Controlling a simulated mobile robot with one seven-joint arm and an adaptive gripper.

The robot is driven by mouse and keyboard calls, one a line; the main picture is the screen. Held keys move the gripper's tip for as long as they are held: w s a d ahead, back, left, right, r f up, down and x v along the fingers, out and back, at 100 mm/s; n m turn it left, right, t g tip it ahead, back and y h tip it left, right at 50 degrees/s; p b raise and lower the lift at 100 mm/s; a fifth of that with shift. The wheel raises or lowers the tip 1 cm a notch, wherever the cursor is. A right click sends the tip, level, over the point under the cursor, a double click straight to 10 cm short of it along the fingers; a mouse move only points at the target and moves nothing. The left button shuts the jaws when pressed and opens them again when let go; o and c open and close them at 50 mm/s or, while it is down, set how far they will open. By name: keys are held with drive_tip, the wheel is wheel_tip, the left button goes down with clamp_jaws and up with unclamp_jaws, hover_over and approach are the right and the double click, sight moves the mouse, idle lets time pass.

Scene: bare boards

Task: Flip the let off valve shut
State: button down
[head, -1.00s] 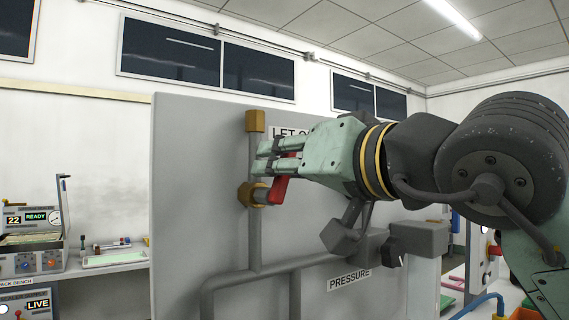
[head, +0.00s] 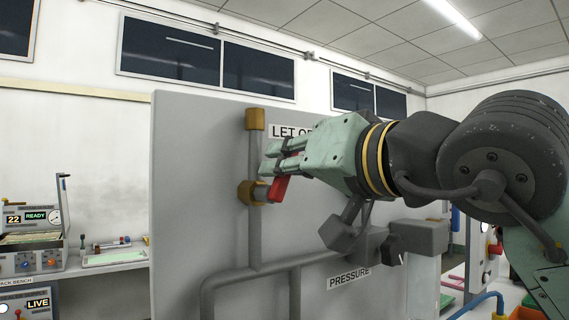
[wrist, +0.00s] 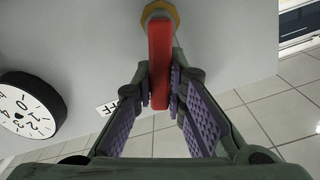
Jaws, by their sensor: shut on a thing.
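The let off valve's red lever (head: 278,190) runs out to the right from its brass body (head: 250,193), on a grey vertical pipe in front of the grey panel. My gripper (head: 272,166) is at the lever, its fingers partly hiding it in the head view. In the wrist view the red lever (wrist: 159,60) stretches from the brass nut (wrist: 160,8) to between my two purple-padded fingers (wrist: 160,88), which are shut on its outer end. The LET OFF label (head: 284,131) is partly covered by my gripper.
The grey pipe (head: 255,235) bends into lower pipework above the PRESSURE label (head: 349,279). A round dial gauge (wrist: 30,108) is on the panel at left in the wrist view. A bench (head: 105,266) with instruments stands to the left of the panel.

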drive_tip(key=shift+w+d+f+m+b, duration=0.3)
drive_tip(key=shift+f+m+b, duration=0.45)
drive_tip(key=shift+m, duration=1.45)
drive_tip(key=shift+w+d+f+m+b, duration=0.4)
drive_tip(key=shift+m+b, duration=0.6)
drive_tip(key=shift+m, duration=1.2)
drive_tip(key=shift+w+d+f+m+b, duration=0.1)
drive_tip(key=shift+d+f+m+b, duration=0.55)
drive_tip(key=shift+m, duration=1.55)
drive_tip(key=shift+a+f, duration=0.2)
drive_tip(key=shift+a, duration=0.1)
drive_tip(key=c, duration=1.6)
unclamp_jaws()
drive_tip(key=v, duration=1.2)
